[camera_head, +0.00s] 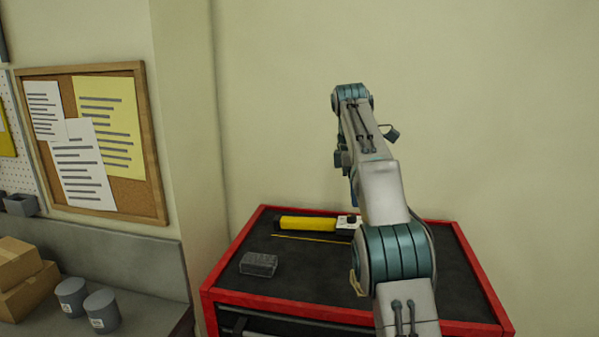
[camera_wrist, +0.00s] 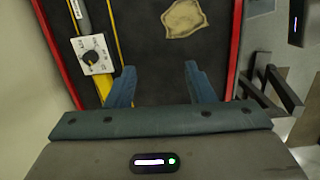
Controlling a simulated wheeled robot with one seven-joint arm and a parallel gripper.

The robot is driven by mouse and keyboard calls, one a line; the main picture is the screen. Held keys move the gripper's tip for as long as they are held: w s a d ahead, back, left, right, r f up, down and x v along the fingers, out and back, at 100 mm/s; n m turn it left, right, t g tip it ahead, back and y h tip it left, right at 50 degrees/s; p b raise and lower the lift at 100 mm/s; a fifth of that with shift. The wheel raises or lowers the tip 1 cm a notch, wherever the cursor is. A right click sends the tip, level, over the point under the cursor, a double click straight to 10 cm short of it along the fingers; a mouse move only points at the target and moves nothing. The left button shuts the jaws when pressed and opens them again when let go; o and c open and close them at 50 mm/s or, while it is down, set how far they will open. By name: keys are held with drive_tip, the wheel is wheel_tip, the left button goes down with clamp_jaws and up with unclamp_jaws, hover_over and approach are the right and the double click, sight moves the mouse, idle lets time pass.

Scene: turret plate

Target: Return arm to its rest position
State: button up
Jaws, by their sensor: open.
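My arm rises in front of the red tool cabinet in the head view, bent at a teal-ringed joint, with its far end raised over the cabinet top. My gripper (camera_wrist: 160,82) shows in the wrist view with its two blue fingers apart and nothing between them. It points down over the dark mat of the cabinet top (camera_head: 312,262). In the head view the gripper is mostly hidden behind my arm.
A yellow tool with a white dial box (camera_head: 347,222) lies at the cabinet's back; the dial box (camera_wrist: 95,54) is left of my fingers. A grey block (camera_head: 258,264) lies front left. A tan cloth-like piece (camera_wrist: 184,18) lies beyond the fingers. Cups and boxes stand on the left bench.

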drive_tip(key=s+d+f+m+t+b, duration=0.1)
drive_tip(key=s+f+m, duration=0.15)
drive_tip(key=s, duration=0.35)
drive_tip(key=s+d+f+m+y+b, duration=0.1)
drive_tip(key=s+m+b, duration=0.1)
drive_tip(key=s+m, duration=0.3)
drive_tip(key=s+d+f+m+t+b, duration=0.1)
drive_tip(key=s+f+m, duration=0.1)
drive_tip(key=s, duration=0.5)
drive_tip(key=s+a+f+m+t+b, duration=0.1)
drive_tip(key=s+f+m, duration=0.5)
drive_tip(key=s+f, duration=1)
drive_tip(key=shift+s+f+t+b, duration=0.4)
drive_tip(key=shift+s+b, duration=0.15)
drive_tip(key=shift+s, duration=0.3)
